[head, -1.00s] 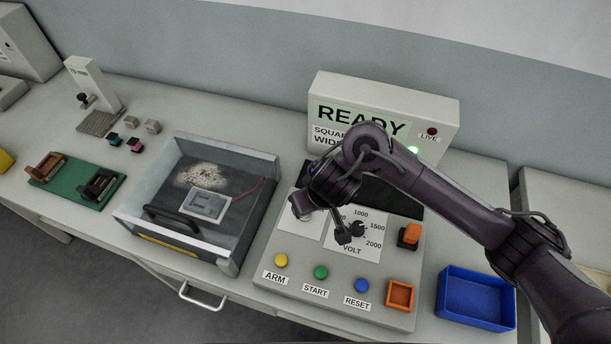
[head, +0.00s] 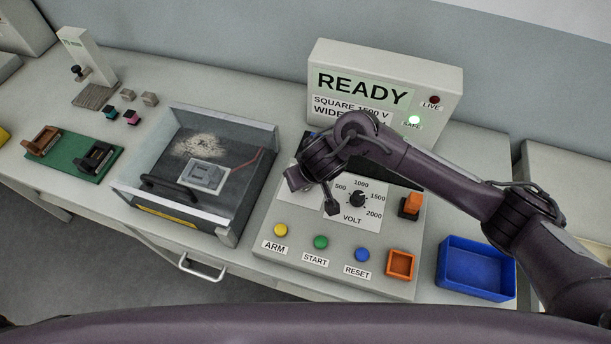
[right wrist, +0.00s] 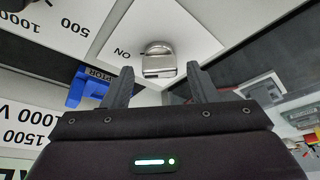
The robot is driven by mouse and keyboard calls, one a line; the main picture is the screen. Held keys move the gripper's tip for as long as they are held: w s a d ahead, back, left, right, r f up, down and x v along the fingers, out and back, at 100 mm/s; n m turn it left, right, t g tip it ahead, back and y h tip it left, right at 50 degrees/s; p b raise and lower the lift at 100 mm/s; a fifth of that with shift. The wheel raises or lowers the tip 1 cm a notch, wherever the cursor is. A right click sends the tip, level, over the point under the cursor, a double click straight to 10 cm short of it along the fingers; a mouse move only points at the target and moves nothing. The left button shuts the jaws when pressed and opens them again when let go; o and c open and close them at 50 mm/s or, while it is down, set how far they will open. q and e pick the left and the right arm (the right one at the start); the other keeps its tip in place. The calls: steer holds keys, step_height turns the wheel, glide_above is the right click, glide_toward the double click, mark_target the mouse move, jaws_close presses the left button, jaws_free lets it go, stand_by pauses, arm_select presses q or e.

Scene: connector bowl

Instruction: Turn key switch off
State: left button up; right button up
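The key switch (right wrist: 159,62) is a round metal knob with a bar-shaped grip on a white plate, in the right wrist view. An "ON" label (right wrist: 123,53) stands beside it. My right gripper (right wrist: 159,69) is open, its two fingers apart on either side of the key switch; I cannot tell whether they touch it. In the head view my right gripper (head: 312,196) is over the left part of the control panel (head: 290,252) and hides the key switch. My left gripper is not in view.
The volt dial (head: 356,198) and an orange-topped switch (head: 410,205) are right of the gripper. Yellow (head: 280,230), green (head: 320,242) and blue (head: 362,255) buttons lie in front. A display (head: 385,95) reads READY, with a green SAFE lamp. A clear-walled box (head: 200,185) stands left.

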steer(key=c, duration=0.8)
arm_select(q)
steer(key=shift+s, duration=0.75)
arm_select(e)
steer(key=shift+c, duration=0.2)
